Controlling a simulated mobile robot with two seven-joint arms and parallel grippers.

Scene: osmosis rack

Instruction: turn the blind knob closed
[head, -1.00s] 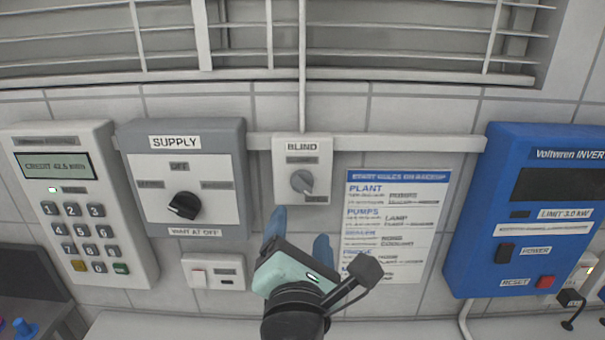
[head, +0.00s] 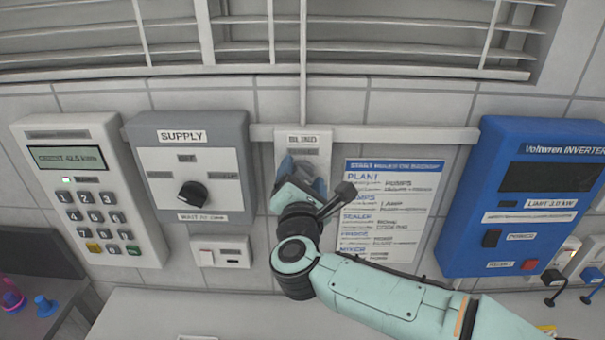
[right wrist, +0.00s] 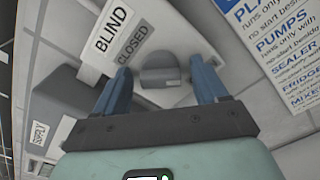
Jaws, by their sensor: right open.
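The blind panel (head: 323,143) is a small pale plate on the wall, labelled BLIND, below the window blind. My right gripper (head: 303,174) is in front of its lower part and hides the knob in the head view. In the right wrist view, the grey blind knob (right wrist: 160,72) shows below the CLOSED label, with another label under it. The open blue fingers of the right gripper (right wrist: 161,68) stand on either side of the knob, with gaps showing. I cannot tell how far the fingertips are from the panel. My left gripper is not in view.
The grey supply box (head: 235,135) with a black knob is to the left, beside a keypad meter (head: 70,135). A white switch plate (head: 222,251) is below it. A printed rules sheet (head: 390,235) and the blue inverter (head: 490,150) are to the right.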

